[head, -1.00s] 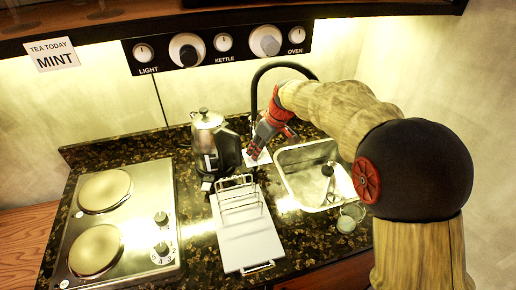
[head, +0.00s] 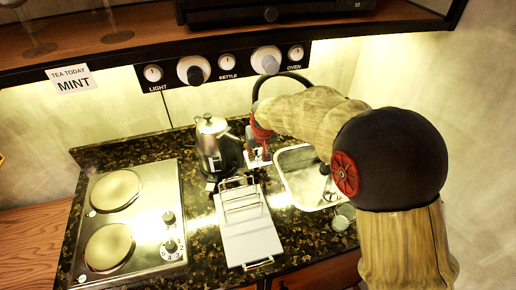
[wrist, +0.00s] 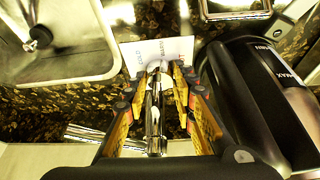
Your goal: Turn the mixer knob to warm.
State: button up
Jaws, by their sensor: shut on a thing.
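The mixer knob (wrist: 155,112) is a slim chrome lever in the wrist view, standing in front of a white label card (wrist: 133,54). The card carries small words, the left one reading like COLD; the others are partly covered or hard to read. My gripper (wrist: 160,85) has its orange-and-black fingers on either side of the lever and is shut on it. In the head view my gripper (head: 259,146) is at the back of the counter, between kettle and sink, and hides the knob. Which mark the knob points at cannot be told.
The black kettle (head: 209,150) stands close left of my gripper, and it fills the right of the wrist view. The sink (head: 298,180) lies to the right. A white tray with a wire rack (head: 250,240) lies in front. The black faucet (head: 290,75) arches behind.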

jog(key=shift+m, duration=0.5)
jog(key=o, duration=1.2)
jog(key=shift+c, duration=0.2)
jog(key=v, duration=0.7)
jog(key=shift+a+r, duration=0.2)
jog(key=shift+r, duration=0.05)
jog(key=shift+s, duration=0.15)
